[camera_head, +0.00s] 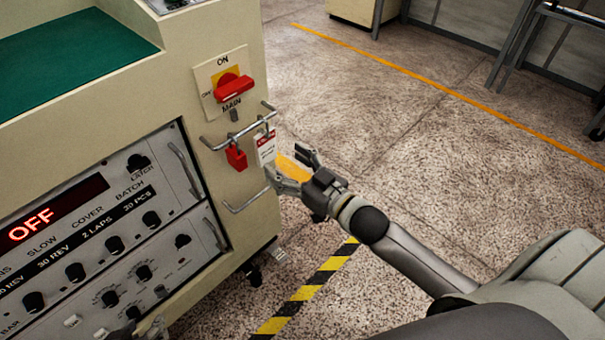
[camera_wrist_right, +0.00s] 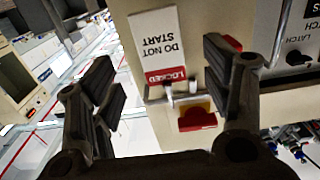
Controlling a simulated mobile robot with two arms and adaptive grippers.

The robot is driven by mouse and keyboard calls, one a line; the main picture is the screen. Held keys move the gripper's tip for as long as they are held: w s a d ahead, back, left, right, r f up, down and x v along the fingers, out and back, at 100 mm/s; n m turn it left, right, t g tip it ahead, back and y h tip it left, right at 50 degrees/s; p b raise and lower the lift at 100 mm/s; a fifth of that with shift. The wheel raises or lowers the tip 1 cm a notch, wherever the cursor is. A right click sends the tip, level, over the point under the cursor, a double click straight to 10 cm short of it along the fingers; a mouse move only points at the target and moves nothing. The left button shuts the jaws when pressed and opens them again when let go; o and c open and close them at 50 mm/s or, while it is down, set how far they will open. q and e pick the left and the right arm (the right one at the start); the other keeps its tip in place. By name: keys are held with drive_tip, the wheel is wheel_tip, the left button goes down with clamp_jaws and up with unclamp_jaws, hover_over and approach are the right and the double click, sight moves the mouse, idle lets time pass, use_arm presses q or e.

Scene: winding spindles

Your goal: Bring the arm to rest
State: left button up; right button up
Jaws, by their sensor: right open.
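My right gripper (camera_head: 289,161) is open beside the machine's side panel, near a white and red tag (camera_head: 266,147) that hangs from a metal bar. In the right wrist view its fingers (camera_wrist_right: 158,62) are spread with nothing held between them. The tag (camera_wrist_right: 165,45) shows upside down there and reads "DO NOT START" and "LOCKED". A red padlock (camera_head: 236,157) hangs from the bar beside the tag. Above is the red main switch (camera_head: 234,90) on a yellow plate. A small part of what looks like my left gripper (camera_head: 146,328) shows at the bottom edge, mostly cut off.
The beige machine (camera_head: 225,42) fills the left side. Its red display (camera_head: 38,226) reads OFF above several black knobs. Metal handles (camera_head: 245,200) stick out near my right gripper. The speckled floor (camera_head: 370,125) to the right is open, with a yellow-black stripe (camera_head: 305,293) below.

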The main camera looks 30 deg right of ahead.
drive_tip(key=shift+v, duration=2.5)
